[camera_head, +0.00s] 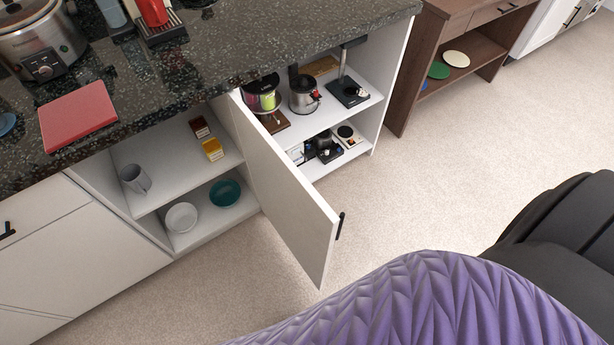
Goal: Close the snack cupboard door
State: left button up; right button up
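The white cupboard door (288,190) stands swung out from the counter front, hinged at the upright between two open compartments. Its black handle (339,226) is on the right-hand face near the free edge. The open cupboard (180,162) left of the door has two shelf levels. Its upper shelf holds a grey mug (135,179), a yellow box (212,149) and a dark red box (199,127). Below are a white bowl (181,217) and a teal bowl (225,193). Neither gripper shows in this view.
A purple quilted object (430,300) and a black object (575,240) fill the lower right, close in front of the door. The right-hand compartment (365,130) holds small appliances. The dark counter top (250,40) overhangs the cupboards. Carpet (460,170) is clear beyond the door.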

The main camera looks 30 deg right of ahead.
aim_at(310, 228)
jog(key=k+l+u, duration=0.15)
jog(key=l, duration=0.25)
jog(key=l+u, duration=0.1)
jog(key=l, duration=0.25)
jog(key=k+l+u, duration=0.15)
jog(key=l, duration=0.2)
jog(key=k+l+u, duration=0.15)
jog(key=l, duration=0.2)
jog(key=k+l+u, duration=0.15)
jog(key=l, duration=0.2)
